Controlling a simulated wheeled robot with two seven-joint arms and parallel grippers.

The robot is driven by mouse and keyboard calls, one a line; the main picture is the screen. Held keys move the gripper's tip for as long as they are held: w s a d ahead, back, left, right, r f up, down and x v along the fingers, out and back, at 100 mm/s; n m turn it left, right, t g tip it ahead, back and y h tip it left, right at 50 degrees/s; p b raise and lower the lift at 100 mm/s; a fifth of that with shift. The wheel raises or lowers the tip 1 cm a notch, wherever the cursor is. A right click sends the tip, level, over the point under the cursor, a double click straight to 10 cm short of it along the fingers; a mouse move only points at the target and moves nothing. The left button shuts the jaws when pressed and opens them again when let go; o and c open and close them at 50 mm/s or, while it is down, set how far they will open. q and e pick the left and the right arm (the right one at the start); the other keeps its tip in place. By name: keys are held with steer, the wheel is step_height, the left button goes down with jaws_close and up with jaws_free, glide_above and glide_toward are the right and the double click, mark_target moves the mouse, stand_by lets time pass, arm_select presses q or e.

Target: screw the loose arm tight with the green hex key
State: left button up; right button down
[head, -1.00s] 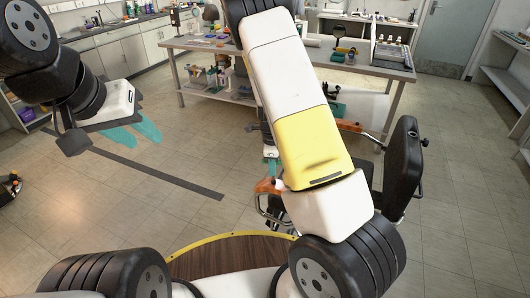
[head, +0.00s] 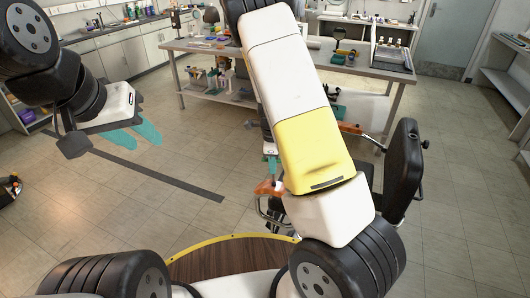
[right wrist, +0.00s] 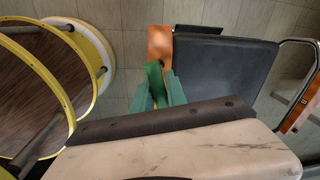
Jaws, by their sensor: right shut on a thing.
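A chair with a black backrest (head: 403,170) stands at the right, partly behind my right arm. One orange arm (head: 268,188) shows in front of it, and another orange arm (head: 351,129) shows farther back. In the right wrist view an orange arm (right wrist: 160,42) lies beside the dark seat (right wrist: 222,72). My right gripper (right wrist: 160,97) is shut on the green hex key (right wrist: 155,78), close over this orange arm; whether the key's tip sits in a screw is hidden. My left gripper (head: 134,134) is open and empty, high at the left, away from the chair.
A workbench (head: 180,46) with tools and boxes stands at the back. A sink counter (head: 105,30) runs along the far left wall. A dark strip (head: 160,173) lies on the floor. The tiled floor between my left gripper and the chair is otherwise clear.

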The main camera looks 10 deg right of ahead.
stand_by(0.3)
steer(key=shift+s+a+r, duration=0.1)
steer(key=shift+r, duration=2.95)
steer(key=shift+s+r, duration=0.1)
steer(key=shift+r, duration=2.9)
